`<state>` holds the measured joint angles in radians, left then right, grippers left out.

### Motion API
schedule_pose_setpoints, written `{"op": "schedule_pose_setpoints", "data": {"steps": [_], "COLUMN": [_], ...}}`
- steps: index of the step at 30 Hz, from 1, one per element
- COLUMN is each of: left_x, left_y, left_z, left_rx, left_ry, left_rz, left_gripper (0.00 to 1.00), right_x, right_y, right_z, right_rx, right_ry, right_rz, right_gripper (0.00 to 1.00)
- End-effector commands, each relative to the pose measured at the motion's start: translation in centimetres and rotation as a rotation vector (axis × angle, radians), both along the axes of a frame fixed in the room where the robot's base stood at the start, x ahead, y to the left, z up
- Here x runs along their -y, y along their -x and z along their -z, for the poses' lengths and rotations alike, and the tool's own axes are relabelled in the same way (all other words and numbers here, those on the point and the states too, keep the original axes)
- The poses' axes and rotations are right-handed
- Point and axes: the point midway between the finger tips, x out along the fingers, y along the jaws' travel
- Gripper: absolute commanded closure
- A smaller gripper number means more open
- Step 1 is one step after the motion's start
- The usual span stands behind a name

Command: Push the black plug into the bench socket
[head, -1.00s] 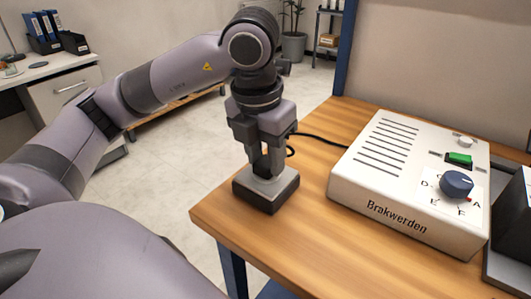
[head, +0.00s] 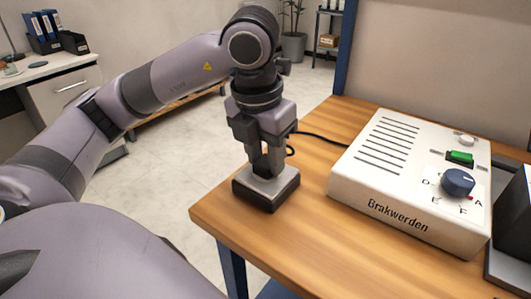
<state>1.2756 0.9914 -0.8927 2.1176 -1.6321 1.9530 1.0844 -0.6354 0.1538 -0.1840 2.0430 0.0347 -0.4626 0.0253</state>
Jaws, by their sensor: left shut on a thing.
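The bench socket (head: 266,188) is a dark block with a grey top near the left corner of the wooden bench. My left gripper (head: 262,160) points straight down over it and is shut on the black plug (head: 261,165). The plug is mostly hidden by the fingers. Its lower end meets the socket's top; how deep it sits I cannot tell. A black cable (head: 318,137) runs from behind the gripper to the white machine. My right gripper is out of view.
The white Brakwerden machine (head: 385,205), with a green switch (head: 460,157) and a dark blue knob (head: 458,182), stands right of the socket. A dark object (head: 512,235) is at the right edge. The bench (head: 300,245) is bare in front.

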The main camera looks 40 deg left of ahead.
Motion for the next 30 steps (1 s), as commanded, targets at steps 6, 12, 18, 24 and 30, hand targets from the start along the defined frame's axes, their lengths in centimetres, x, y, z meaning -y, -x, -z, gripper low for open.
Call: {"op": "schedule_pose_setpoints", "data": {"steps": [6, 12, 18, 24, 30], "left_x": [0.0, 0.0, 0.0, 0.0, 0.0], "left_y": [-0.01, -0.01, 0.0, 0.0, 0.0], "left_z": [0.0, 0.0, 0.0, 0.02, -0.01], "left_rx": [0.0, 0.0, 0.0, 0.0, 0.0], "left_ry": [0.0, 0.0, 0.0, 0.0, 0.0], "left_rz": [0.0, 0.0, 0.0, 0.0, 0.0], "left_gripper": [0.89, 0.36, 0.33, 0.07, 0.07], "right_x": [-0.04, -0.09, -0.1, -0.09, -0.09], "right_y": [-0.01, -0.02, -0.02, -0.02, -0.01], "right_z": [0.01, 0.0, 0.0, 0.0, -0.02], "right_rx": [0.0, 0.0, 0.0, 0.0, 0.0], "right_ry": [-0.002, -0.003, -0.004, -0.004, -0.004], "right_rz": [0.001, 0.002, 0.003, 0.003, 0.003], "right_gripper": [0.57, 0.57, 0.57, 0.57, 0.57]}}
